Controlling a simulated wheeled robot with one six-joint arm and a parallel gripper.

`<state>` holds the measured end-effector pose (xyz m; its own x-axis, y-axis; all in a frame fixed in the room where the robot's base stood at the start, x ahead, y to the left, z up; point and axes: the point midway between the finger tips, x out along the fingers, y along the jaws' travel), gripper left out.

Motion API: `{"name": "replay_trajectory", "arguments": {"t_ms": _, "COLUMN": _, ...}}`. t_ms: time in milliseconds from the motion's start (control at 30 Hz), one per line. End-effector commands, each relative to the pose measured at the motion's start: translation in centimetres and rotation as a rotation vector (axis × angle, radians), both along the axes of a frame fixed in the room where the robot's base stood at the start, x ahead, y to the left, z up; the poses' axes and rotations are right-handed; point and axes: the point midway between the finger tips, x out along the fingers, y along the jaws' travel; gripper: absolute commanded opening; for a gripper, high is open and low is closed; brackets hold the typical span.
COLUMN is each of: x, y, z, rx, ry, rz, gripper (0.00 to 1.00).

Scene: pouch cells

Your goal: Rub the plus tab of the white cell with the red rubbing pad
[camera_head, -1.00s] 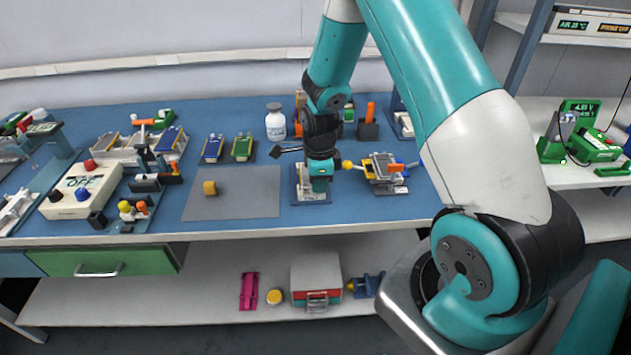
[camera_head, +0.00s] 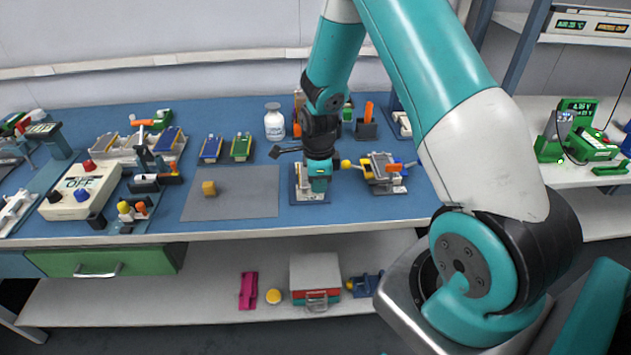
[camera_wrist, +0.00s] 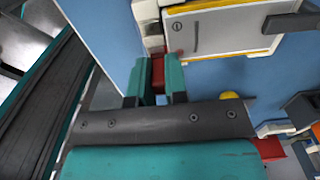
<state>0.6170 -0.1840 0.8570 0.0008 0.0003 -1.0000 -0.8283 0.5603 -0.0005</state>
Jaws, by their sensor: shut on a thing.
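The white cell (camera_wrist: 225,28) lies flat in a yellow-edged holder at the top of the wrist view, with two short tabs on its left side. One tab (camera_wrist: 153,42) is close to my fingers. The plus mark is not readable. My gripper (camera_wrist: 158,82) is shut on the red rubbing pad (camera_wrist: 158,68), which shows between its teal fingers next to that tab. I cannot tell whether pad and tab touch. In the head view my gripper (camera_head: 319,184) is low over the right side of the holder (camera_head: 302,195) and hides most of the cell.
A yellow knob (camera_head: 346,164) and another fixture (camera_head: 385,172) stand close on the right.

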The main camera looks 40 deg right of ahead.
Motion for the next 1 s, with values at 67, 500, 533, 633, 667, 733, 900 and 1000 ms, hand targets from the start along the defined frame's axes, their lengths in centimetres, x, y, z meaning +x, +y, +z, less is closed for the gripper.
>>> {"name": "replay_trajectory", "arguments": {"t_ms": 67, "x": 0.1, "y": 0.3, "z": 0.0, "rx": 0.0, "ry": 0.002, "rz": 0.001, "gripper": 0.0}}
{"name": "replay_trajectory", "arguments": {"t_ms": 500, "x": 0.7, "y": 1.0, "z": 0.1, "rx": 0.0, "ry": 0.002, "rz": -0.001, "gripper": 0.0}}
{"name": "replay_trajectory", "arguments": {"t_ms": 533, "x": 0.6, "y": 0.9, "z": 0.0, "rx": 0.0, "ry": 0.002, "rz": -0.001, "gripper": 0.0}}
{"name": "replay_trajectory", "arguments": {"t_ms": 633, "x": 0.3, "y": 0.4, "z": 0.0, "rx": 0.001, "ry": 0.001, "rz": -0.001, "gripper": 0.0}}
{"name": "replay_trajectory", "arguments": {"t_ms": 667, "x": 0.2, "y": 0.3, "z": 0.0, "rx": 0.0, "ry": 0.001, "rz": -0.001, "gripper": 0.0}}
{"name": "replay_trajectory", "arguments": {"t_ms": 733, "x": 0.0, "y": 0.1, "z": -0.1, "rx": 0.0, "ry": 0.002, "rz": -0.001, "gripper": 0.0}}
{"name": "replay_trajectory", "arguments": {"t_ms": 900, "x": -0.2, "y": -0.2, "z": -0.1, "rx": -0.002, "ry": 0.004, "rz": -0.002, "gripper": 0.0}}
{"name": "replay_trajectory", "arguments": {"t_ms": 1000, "x": -0.2, "y": -0.2, "z": -0.1, "rx": -0.002, "ry": 0.005, "rz": -0.003, "gripper": 0.0}}
